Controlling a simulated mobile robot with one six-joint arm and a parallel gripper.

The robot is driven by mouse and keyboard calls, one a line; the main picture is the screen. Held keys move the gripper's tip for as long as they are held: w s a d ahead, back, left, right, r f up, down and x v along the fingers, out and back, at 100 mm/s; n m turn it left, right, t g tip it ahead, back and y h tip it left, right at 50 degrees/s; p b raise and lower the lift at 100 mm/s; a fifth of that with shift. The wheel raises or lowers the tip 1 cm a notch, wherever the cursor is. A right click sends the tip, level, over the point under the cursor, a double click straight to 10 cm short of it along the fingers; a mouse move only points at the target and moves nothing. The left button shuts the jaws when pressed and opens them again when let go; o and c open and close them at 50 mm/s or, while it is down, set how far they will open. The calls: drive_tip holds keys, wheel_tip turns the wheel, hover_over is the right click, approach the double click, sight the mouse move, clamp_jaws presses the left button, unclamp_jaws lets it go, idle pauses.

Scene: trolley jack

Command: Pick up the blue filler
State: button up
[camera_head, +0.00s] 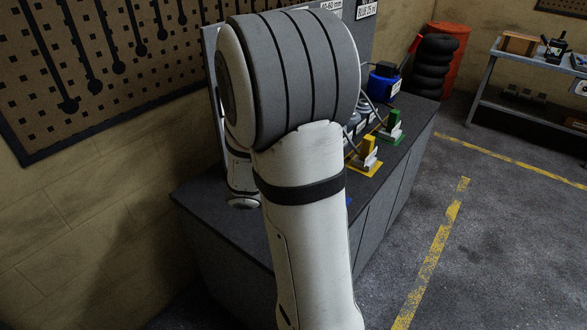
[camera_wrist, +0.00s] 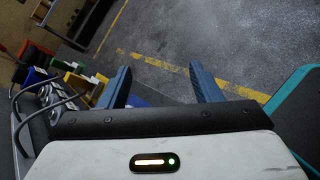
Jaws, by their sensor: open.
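My gripper (camera_wrist: 158,68) is open, with two blue-grey fingers spread apart and nothing between their tips. In the wrist view, a small blue piece (camera_wrist: 137,101) shows low, just right of the left finger and partly hidden by my gripper. It looks like the blue filler, but its shape is unclear. In the head view, a sliver of blue (camera_head: 348,201) shows at the right edge of my arm, on the workbench (camera_head: 205,200). My arm hides most of it, and my gripper is out of sight there.
A yellow piece (camera_head: 368,160) and a green piece (camera_head: 391,130) stand on the bench. A teal edge (camera_wrist: 300,110) is at right. Open floor (camera_head: 480,240) lies right of the bench.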

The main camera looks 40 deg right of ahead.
drive_tip(key=w+d+f+n+t+h+p, duration=0.1)
drive_tip(key=w+d+f+n+t+h, duration=0.2)
drive_tip(key=w+d+f+n+t, duration=0.25)
drive_tip(key=w+d+f+n+t+h+p, duration=0.1)
drive_tip(key=w+d+f+n+t+h, duration=0.3)
drive_tip(key=w+n, duration=0.35)
drive_tip(key=shift+n+t+y, duration=0.25)
drive_tip(key=shift+n+y, duration=0.15)
drive_tip(key=shift+y, duration=0.2)
drive_tip(key=p+x, duration=0.2)
drive_tip(key=x, duration=0.4)
drive_tip(key=shift+s+f, duration=0.15)
drive_tip(key=shift+c, duration=0.2)
clamp_jaws()
